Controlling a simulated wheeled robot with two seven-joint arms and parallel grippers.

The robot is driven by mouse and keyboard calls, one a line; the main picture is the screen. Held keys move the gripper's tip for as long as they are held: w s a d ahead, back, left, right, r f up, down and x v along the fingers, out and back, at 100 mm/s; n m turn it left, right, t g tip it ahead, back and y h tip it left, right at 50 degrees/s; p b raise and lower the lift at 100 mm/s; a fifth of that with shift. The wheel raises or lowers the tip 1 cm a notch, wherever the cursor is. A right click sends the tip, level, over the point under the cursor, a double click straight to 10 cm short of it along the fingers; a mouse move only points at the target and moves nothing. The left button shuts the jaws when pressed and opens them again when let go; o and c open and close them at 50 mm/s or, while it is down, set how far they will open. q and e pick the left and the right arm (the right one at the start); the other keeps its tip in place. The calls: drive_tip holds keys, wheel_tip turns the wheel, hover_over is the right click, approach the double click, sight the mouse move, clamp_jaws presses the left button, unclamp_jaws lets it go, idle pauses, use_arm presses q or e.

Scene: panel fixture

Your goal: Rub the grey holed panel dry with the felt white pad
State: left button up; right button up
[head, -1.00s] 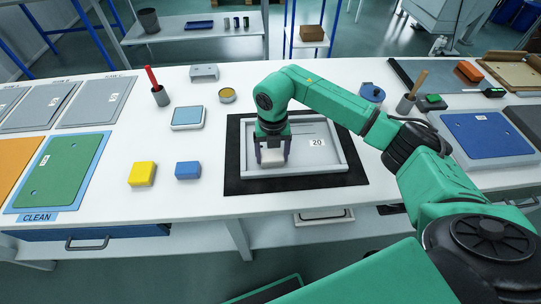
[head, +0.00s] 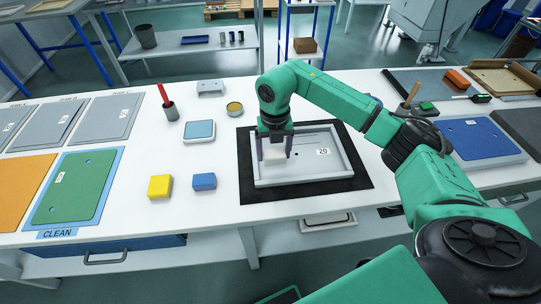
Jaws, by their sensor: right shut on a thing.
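The grey panel (head: 308,166) lies in a light grey raised-rim frame on a black mat (head: 362,182), with a white label marked 20 on its right part. My right gripper (head: 275,152) reaches down over the left part of the panel. It is shut on the white pad (head: 274,157), which is at the panel's surface; I cannot tell whether it presses on it. The gripper and pad hide part of the panel, and its holes are hard to make out. My left gripper is not in view.
A yellow block (head: 160,187) and a blue block (head: 204,181) lie left of the mat. Behind are a blue-topped box (head: 199,130), a cup with a red stick (head: 171,112) and a round tin (head: 234,108). A green panel (head: 75,188) lies at the left by a CLEAN label.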

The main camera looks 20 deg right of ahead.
drive_tip(key=shift+r+p, duration=0.4)
drive_tip(key=shift+r, duration=0.6)
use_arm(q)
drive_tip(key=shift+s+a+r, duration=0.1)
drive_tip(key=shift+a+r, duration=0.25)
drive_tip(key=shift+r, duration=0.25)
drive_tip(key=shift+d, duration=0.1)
use_arm(e)
drive_tip(key=shift+d, duration=0.1)
